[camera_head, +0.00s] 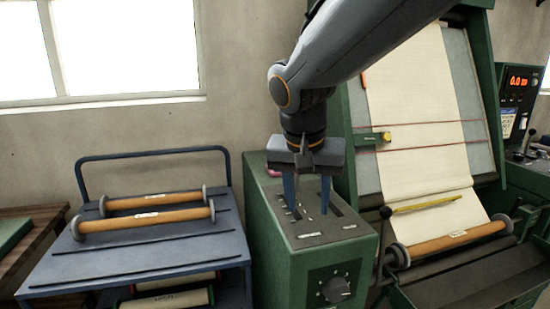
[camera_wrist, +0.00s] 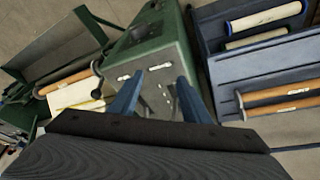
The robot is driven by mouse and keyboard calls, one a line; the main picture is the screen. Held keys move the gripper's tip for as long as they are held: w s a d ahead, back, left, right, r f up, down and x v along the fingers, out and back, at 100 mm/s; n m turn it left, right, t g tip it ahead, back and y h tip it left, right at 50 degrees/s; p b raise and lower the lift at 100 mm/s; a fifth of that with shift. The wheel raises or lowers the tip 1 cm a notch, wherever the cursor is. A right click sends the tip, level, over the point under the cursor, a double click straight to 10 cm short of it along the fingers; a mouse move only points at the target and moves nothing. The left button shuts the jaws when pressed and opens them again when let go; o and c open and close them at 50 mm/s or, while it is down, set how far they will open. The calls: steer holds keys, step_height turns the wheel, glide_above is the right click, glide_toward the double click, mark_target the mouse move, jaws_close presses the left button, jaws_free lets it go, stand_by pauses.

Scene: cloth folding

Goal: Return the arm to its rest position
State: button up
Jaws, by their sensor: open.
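My gripper (camera_head: 306,196) hangs from my grey arm and points down over the top of the green control box (camera_head: 318,278). Its two blue fingers are apart with nothing between them. In the wrist view my gripper (camera_wrist: 160,88) also shows open, with the fingers over the slotted top of the green box (camera_wrist: 140,52). I cannot tell whether the fingertips touch the box top. The box top has slots and small white labels, and a dial (camera_head: 336,290) sits on its front.
A blue cart (camera_head: 150,262) with wooden rollers (camera_head: 148,219) stands at the left. The green machine (camera_head: 485,70) at the right holds cream cloth (camera_head: 415,90) that runs down to a wooden roller (camera_head: 455,240). A dark lever (camera_head: 383,235) rises beside the box.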

steer(key=s+d+f+n+g, duration=0.1)
steer(key=s+d+f, duration=0.4)
steer(key=f, duration=0.4)
steer(key=s+d+f+n+g+y, duration=0.1)
steer(key=s+d+f+n+g, duration=0.1)
steer(key=s+d+f, duration=0.4)
step_height(320, 180, down, 3)
steer(key=shift+d, duration=1)
steer(key=shift+w, duration=0.1)
